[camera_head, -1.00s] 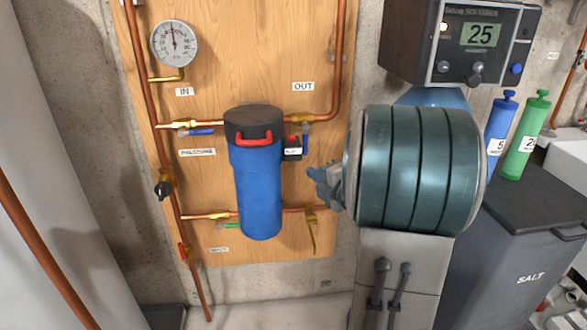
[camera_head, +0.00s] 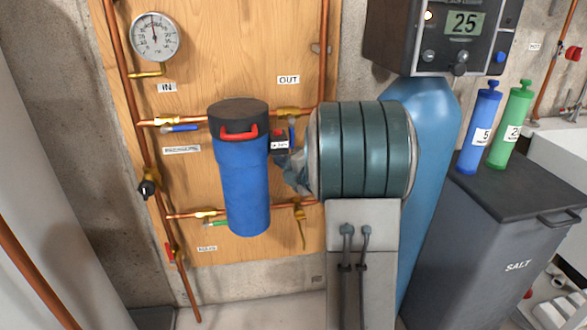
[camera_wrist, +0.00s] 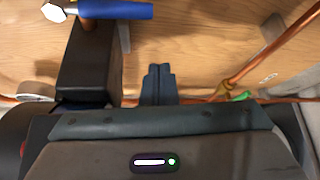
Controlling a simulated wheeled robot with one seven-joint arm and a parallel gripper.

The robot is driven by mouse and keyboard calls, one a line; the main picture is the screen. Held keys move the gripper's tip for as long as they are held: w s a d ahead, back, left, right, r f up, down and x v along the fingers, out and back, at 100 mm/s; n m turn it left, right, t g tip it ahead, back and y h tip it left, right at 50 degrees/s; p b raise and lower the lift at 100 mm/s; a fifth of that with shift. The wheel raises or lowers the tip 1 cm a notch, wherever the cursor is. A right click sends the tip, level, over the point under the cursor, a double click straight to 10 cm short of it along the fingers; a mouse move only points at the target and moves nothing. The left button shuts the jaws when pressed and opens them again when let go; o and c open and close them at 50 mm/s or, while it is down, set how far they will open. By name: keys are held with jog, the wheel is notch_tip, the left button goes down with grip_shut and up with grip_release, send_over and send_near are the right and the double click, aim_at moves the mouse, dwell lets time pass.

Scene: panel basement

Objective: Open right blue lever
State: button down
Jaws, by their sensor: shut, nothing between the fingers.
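The right blue lever (camera_head: 292,128) hangs downward from the brass valve under the OUT label, on the right side of the upper copper pipe. A blue handle (camera_wrist: 115,10) crosses the top left of the wrist view, above a black box; I take it to be this lever. My gripper (camera_head: 289,178) is just below the lever and to the right of the blue filter housing (camera_head: 241,180). Its fingers (camera_wrist: 157,75) are shut together and empty in the wrist view, apart from the blue handle. My green-grey wrist hides part of the panel.
A yellow-handled valve (camera_head: 301,225) hangs below my gripper on the lower pipe. Another blue lever (camera_head: 180,128) lies horizontal under IN. A blue tank (camera_head: 428,150) and the salt bin (camera_head: 500,230) stand right.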

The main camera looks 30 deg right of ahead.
aim_at(291, 134)
jog(key=d, duration=0.1)
jog(key=w+d, duration=0.2)
jog(key=shift+d+r, duration=0.15)
jog(key=shift+r, duration=0.15)
jog(key=shift+w, duration=0.1)
